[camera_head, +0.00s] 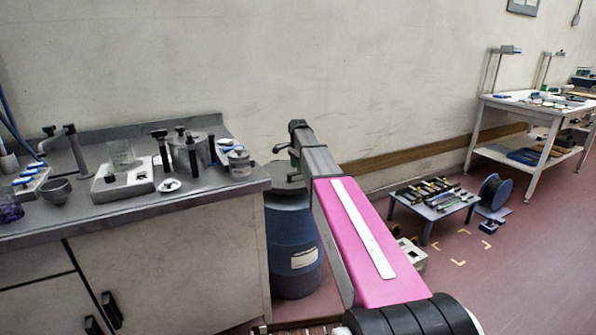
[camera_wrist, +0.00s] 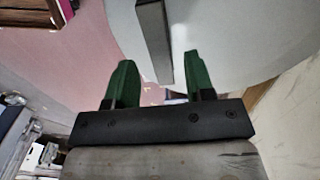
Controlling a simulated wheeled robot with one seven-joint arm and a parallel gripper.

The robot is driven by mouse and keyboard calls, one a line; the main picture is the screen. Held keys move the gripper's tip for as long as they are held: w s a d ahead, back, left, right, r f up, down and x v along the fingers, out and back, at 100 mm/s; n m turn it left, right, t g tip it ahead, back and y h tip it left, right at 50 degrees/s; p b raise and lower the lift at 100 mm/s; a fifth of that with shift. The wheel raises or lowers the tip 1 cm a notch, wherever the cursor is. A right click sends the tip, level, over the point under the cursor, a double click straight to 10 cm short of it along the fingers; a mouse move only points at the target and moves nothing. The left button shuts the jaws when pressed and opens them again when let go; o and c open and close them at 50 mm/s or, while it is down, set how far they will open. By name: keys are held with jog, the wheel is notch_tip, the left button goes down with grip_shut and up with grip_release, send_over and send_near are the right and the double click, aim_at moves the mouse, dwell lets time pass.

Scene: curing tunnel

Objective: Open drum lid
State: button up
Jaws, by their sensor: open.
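A blue drum (camera_head: 294,250) with a white label stands on the floor beside the right end of the counter. Its grey lid (camera_head: 278,175) is on top, partly hidden by my arm. In the wrist view the pale round lid (camera_wrist: 235,40) fills the upper right, with a dark straight bar (camera_wrist: 152,35) by its edge that looks like a handle. My gripper (camera_wrist: 160,57) has two green fingers, open and apart, one on each side of the bar's near end. I cannot tell whether they touch it. In the head view my gripper (camera_head: 284,149) is above the drum.
The grey counter (camera_head: 225,187) on the left holds bottles, a pot and small tools. A wall is close behind the drum. A low table (camera_head: 440,199) with tools and a blue spool (camera_head: 492,192) stand to the right. A white workbench (camera_head: 530,108) is farther right.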

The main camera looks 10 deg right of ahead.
jog(key=shift+f, duration=0.95)
grip_shut()
jog(key=shift+r, duration=0.15)
